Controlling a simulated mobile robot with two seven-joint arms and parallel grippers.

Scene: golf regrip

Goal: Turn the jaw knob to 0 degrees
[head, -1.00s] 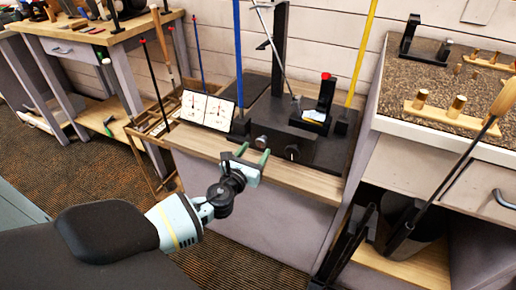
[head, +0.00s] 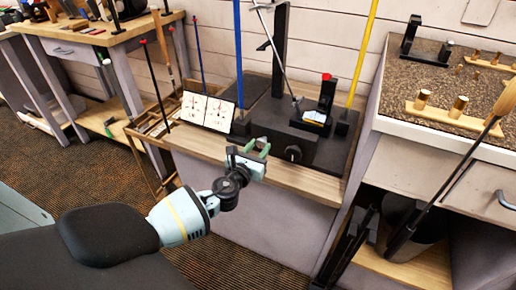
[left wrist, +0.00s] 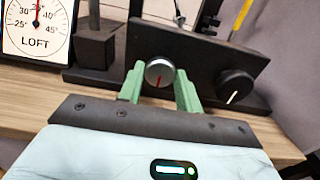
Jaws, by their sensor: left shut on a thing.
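A silver knob with a dark rim (left wrist: 160,73) and a red mark pointing nearly straight down sits on the black fixture's front face. A black knob (left wrist: 236,88) with a white mark slanting down-left is to its right; it also shows in the head view (head: 292,154). No label tells which is the jaw knob. My left gripper (head: 257,146) has its green fingers on both sides of the silver knob, shut on it, as the left wrist view shows (left wrist: 159,85). The gripper hides this knob in the head view. My right gripper is out of view.
The black fixture (head: 270,118) stands on a wooden bench top (head: 205,146). Gauge cards (head: 206,110), one marked LOFT in the wrist view (left wrist: 36,30), stand at its left. Blue (head: 238,55) and yellow (head: 363,55) upright rods flank it.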

